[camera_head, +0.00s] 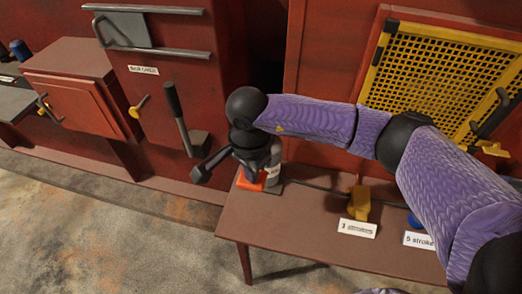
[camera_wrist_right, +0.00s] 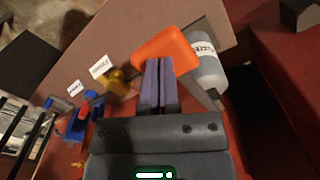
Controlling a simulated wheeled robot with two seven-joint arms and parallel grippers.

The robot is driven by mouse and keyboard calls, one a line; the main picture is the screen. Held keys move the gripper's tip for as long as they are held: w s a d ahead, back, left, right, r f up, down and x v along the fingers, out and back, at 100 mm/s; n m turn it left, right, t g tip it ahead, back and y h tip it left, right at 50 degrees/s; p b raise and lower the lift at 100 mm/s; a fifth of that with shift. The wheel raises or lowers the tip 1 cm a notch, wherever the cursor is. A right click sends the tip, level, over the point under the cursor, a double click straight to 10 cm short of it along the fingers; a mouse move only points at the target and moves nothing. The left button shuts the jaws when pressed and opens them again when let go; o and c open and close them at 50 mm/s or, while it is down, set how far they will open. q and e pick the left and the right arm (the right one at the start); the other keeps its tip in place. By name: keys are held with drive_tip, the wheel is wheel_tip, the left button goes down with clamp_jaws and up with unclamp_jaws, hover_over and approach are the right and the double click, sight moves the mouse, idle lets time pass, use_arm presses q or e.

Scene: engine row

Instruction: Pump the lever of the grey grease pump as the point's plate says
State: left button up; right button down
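The grey grease pump (camera_head: 273,168) stands at the left end of the brown bench, partly hidden behind my right gripper (camera_head: 249,167). Its orange part, seemingly the lever grip (camera_head: 248,182), shows just below the gripper. In the right wrist view the pump's grey labelled cylinder (camera_wrist_right: 208,72) lies beside the orange grip (camera_wrist_right: 166,54). My right fingers (camera_wrist_right: 153,68) are together, tips at the grip's near edge; I see nothing clearly between them. A yellow point (camera_head: 359,203) has a plate (camera_head: 357,228) with a blurred number. A blue point (camera_head: 414,221) has a plate reading "5 stroke" (camera_head: 419,240).
A dark hose runs along the bench (camera_head: 300,225) from the pump towards the yellow point. A dark wall lever (camera_head: 177,115) stands left of my gripper. A yellow mesh guard (camera_head: 430,75) is behind my right arm. The floor at front left is clear.

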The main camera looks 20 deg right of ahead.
wheel_tip(320, 180, down, 2)
drive_tip(key=shift+b, duration=0.65)
wheel_tip(320, 180, up, 7)
drive_tip(key=p, duration=0.4)
drive_tip(key=shift+f+p, duration=0.2)
drive_tip(key=shift+p, duration=0.1)
drive_tip(key=shift+f, duration=0.15)
